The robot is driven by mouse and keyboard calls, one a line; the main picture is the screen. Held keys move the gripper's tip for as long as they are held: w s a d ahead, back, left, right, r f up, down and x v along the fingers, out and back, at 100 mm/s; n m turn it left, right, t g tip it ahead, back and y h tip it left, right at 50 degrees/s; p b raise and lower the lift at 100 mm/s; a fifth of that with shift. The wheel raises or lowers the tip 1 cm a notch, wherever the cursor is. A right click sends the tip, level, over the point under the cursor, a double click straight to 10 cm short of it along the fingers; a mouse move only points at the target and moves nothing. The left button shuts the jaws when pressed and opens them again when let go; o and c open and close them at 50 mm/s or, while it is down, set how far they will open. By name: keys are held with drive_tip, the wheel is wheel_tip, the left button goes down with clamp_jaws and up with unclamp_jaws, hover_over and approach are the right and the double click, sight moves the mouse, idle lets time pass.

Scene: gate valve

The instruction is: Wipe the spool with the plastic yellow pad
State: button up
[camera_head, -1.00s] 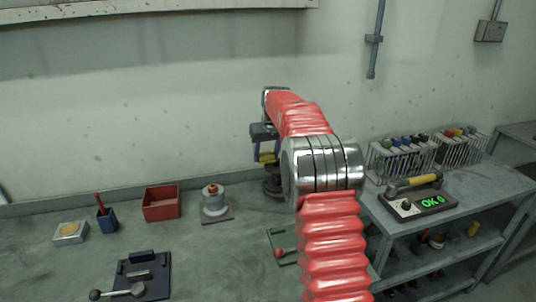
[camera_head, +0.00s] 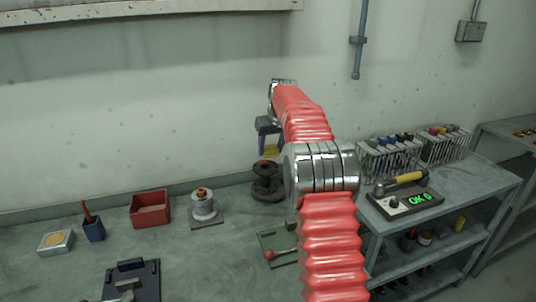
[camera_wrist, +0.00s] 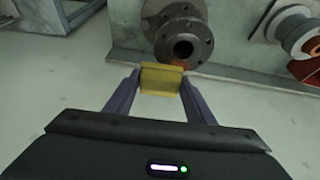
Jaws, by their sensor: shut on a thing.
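The spool (camera_head: 267,183) is a dark flanged piece standing on the bench, left of my arm in the head view. In the wrist view the spool (camera_wrist: 182,42) is at top centre, with its round flange and bore facing the camera. My gripper (camera_head: 269,143) is above the spool in the head view. It is shut on the yellow pad (camera_head: 272,150), which sits between the two purple fingers in the wrist view (camera_wrist: 161,78). In the wrist view the pad lies just below the flange, and a gap in depth cannot be judged. My arm hides part of the right side.
A grey flanged piece (camera_head: 203,208) stands left of the spool, then a red bin (camera_head: 150,210) and a blue cup (camera_head: 94,230). A green plate with a red-knobbed lever (camera_head: 278,248) lies in front. The wall is close behind.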

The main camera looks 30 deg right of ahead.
sight(271, 147)
drive_tip(key=shift+r, duration=2.9)
